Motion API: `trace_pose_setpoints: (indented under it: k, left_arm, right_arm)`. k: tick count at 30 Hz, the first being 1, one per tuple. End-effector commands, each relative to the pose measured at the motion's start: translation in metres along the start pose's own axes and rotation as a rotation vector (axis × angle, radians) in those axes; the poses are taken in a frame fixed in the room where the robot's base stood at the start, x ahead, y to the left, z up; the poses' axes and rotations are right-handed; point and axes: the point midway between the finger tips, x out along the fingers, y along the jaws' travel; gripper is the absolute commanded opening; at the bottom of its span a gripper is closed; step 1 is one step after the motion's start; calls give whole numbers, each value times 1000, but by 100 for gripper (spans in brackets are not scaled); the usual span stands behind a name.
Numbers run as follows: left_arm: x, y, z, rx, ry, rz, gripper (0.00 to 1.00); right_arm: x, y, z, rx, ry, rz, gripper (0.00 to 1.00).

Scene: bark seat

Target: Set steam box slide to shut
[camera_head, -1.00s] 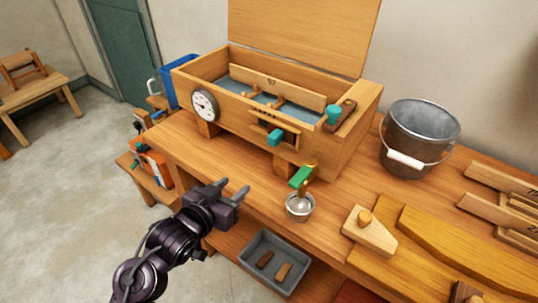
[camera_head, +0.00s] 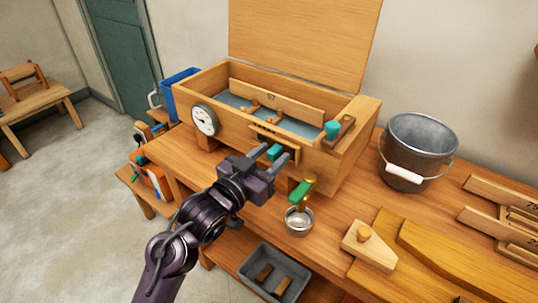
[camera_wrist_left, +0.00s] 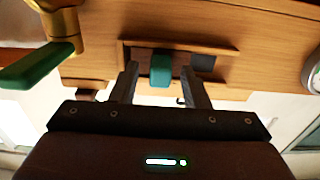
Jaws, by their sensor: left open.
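The wooden steam box (camera_head: 325,165) stands on the bench with its lid raised. Its front has a slide in a framed slot with a teal knob (camera_head: 274,152). My left gripper (camera_head: 273,157) is open in front of it. In the left wrist view the teal knob (camera_wrist_left: 160,69) sits between the two spread fingers (camera_wrist_left: 159,74), with gaps on both sides. That view shows the slide rails (camera_wrist_left: 190,47) and a dark part of the slot (camera_wrist_left: 203,63) beside the knob, on the gauge side. My right gripper is not in view.
A green-handled brass valve (camera_head: 302,190) projects from the box front over a small metal cup (camera_head: 298,220), close right of my gripper. A round gauge (camera_head: 205,120) is at left. A metal bucket (camera_head: 415,145) stands right. A grey tray (camera_head: 272,272) sits below.

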Motion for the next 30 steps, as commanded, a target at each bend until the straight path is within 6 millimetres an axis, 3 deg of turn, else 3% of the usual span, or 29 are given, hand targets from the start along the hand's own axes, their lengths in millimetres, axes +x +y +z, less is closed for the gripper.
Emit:
trace_pose_setpoints:
  k: [5,15,23,30]
  left_arm:
    - [0,0,0,0,0,0,42]
    - [0,0,0,-1,-1,0,0]
    - [0,-5,-1,1,-2,-2,0]
    - [0,-45,-2,3,-4,-1,0]
  right_arm:
    - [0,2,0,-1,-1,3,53]
    - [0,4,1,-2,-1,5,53]
    - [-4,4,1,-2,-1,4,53]
    - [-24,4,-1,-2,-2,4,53]
